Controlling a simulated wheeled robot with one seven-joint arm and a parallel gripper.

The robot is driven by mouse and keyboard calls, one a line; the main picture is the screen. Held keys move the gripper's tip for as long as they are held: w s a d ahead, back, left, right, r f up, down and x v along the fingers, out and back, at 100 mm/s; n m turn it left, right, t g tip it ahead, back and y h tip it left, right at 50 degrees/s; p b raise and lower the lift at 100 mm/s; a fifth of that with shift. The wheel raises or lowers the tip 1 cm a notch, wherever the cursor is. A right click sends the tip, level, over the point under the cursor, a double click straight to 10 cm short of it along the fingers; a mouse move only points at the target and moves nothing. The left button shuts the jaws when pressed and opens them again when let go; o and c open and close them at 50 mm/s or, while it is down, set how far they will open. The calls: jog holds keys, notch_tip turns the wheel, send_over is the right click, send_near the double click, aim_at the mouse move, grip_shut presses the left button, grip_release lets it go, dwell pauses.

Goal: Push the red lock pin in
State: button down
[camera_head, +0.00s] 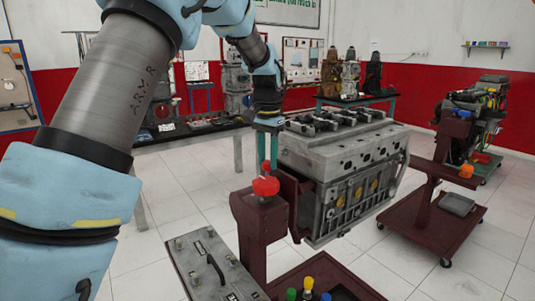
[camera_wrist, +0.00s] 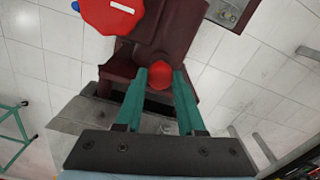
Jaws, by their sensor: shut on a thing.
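The red lock pin (camera_wrist: 160,75) shows as a rounded red head on the dark red stand in the wrist view. My gripper (camera_wrist: 160,78) has its two teal fingers closed on the pin head from both sides. In the head view my gripper (camera_head: 267,160) points down just behind the red hand knob (camera_head: 265,186), beside the engine. The pin's shaft is hidden, so how deep it sits cannot be told.
The red knob (camera_wrist: 112,15) is close to my fingers in the wrist view. The grey engine block (camera_head: 345,170) hangs on the stand post (camera_head: 262,225), right of my gripper. A grey control plate (camera_head: 205,262) lies front left. Another engine trainer (camera_head: 470,120) stands at the right; tiled floor is between.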

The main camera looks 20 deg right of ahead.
aim_at(267, 161)
jog(key=shift+f, duration=0.9)
jog(key=c, duration=0.5)
grip_release()
jog(key=shift+r, duration=0.1)
jog(key=shift+r, duration=0.1)
notch_tip(267, 161, up, 11)
jog(key=b, duration=0.2)
jog(key=shift+f, duration=0.2)
